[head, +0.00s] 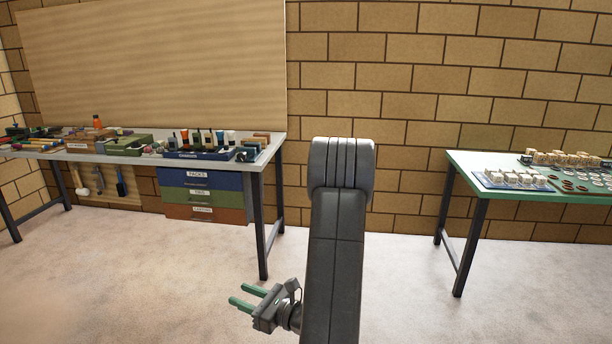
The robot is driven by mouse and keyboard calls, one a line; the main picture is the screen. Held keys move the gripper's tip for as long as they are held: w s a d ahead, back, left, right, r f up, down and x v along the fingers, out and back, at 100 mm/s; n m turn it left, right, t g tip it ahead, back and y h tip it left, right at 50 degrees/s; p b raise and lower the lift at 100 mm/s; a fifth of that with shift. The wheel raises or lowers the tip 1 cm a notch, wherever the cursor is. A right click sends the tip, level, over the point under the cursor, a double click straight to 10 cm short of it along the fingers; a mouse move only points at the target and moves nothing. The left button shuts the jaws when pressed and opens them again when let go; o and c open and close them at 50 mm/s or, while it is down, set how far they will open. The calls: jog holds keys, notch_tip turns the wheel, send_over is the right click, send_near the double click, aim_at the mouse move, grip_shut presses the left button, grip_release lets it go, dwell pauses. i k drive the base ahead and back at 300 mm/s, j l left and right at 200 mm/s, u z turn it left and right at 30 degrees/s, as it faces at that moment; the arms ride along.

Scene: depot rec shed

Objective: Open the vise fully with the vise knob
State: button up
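My gripper (243,295) has two green fingers. They are apart with nothing between them, so it is open and empty. It is low in the head view, over the floor, in front of and below the left workbench (268,148). A small dark blue object (247,154) sits near the right front corner of that bench. It may be the vise, but it is too small to be sure. I cannot make out a vise knob. My gripper is well away from everything on the bench.
The left bench holds a blue tool rack (200,155), a green case (124,146) and several hand tools. Labelled drawers (200,180) hang under it. A green-topped table (470,160) with small pieces stands at the right. The floor (400,275) between the tables is clear.

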aim_at(241, 156)
jog(key=i, duration=1.7)
jog(key=i+u, duration=0.15)
jog(key=i, duration=0.3)
jog(key=i+l+u, duration=0.15)
jog(key=i, duration=0.35)
jog(key=i+l+u, duration=0.15)
jog(key=i, duration=0.3)
jog(key=i+l+u, duration=0.1)
jog(key=i, duration=0.35)
jog(key=l, duration=0.1)
